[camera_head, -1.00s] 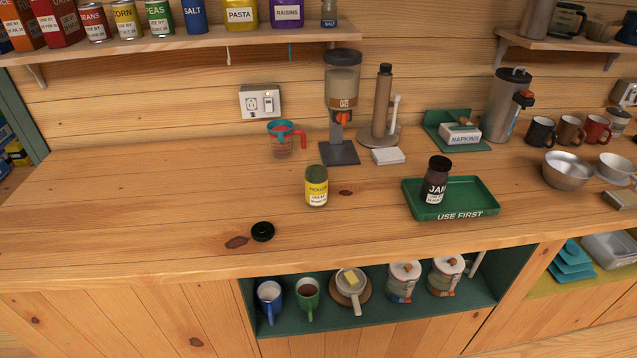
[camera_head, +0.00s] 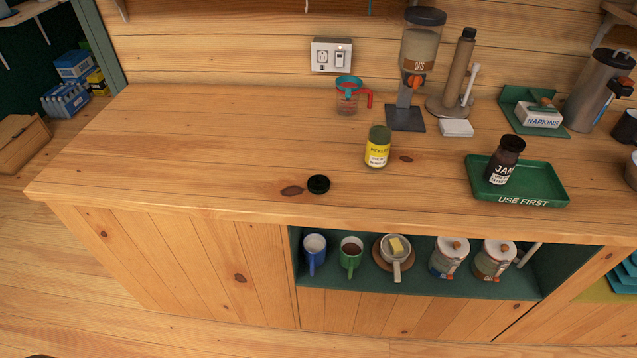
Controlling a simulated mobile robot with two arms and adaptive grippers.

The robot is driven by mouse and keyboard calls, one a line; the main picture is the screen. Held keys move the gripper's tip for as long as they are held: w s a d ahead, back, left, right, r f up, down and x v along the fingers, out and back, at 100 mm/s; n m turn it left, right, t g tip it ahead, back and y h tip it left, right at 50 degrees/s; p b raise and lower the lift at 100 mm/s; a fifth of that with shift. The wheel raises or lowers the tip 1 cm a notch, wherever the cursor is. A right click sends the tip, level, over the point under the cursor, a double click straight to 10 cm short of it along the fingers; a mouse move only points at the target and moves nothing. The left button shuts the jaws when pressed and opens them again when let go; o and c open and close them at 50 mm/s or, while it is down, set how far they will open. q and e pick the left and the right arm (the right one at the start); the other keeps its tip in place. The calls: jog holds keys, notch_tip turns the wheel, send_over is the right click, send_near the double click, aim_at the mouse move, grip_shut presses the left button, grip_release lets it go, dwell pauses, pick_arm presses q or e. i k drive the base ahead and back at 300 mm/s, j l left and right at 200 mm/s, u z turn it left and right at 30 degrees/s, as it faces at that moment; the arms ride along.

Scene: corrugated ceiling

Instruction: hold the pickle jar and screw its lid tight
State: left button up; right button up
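The pickle jar (camera_head: 378,150) stands upright on the wooden counter, with a yellow and white label and a dark green top. A round black lid (camera_head: 318,184) lies on the counter to the left of the jar and nearer the front edge, apart from it. Which way up the lid lies is hard to tell. Neither of my grippers is in view, and nothing touches the jar or the lid.
A green tray (camera_head: 545,184) holding a dark jam jar (camera_head: 504,160) is to the right. Behind the pickle jar stand a measuring cup (camera_head: 347,98) and an oats dispenser (camera_head: 421,50). The counter's left side is clear. A shelf below holds mugs and canisters.

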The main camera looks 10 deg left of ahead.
aim_at(380, 138)
jog(key=z, duration=0.45)
jog(key=j+z, duration=0.5)
jog(key=k+j+z, duration=0.2)
jog(key=j+z, duration=0.25)
jog(key=k+j, duration=0.15)
jog(key=j, duration=0.2)
jog(key=k+j+z, duration=0.1)
jog(key=j, duration=0.25)
jog(key=k+j, duration=0.15)
jog(key=j, duration=0.15)
jog(key=k+j+z, duration=0.1)
jog(key=j, duration=0.25)
jog(key=k, duration=0.05)
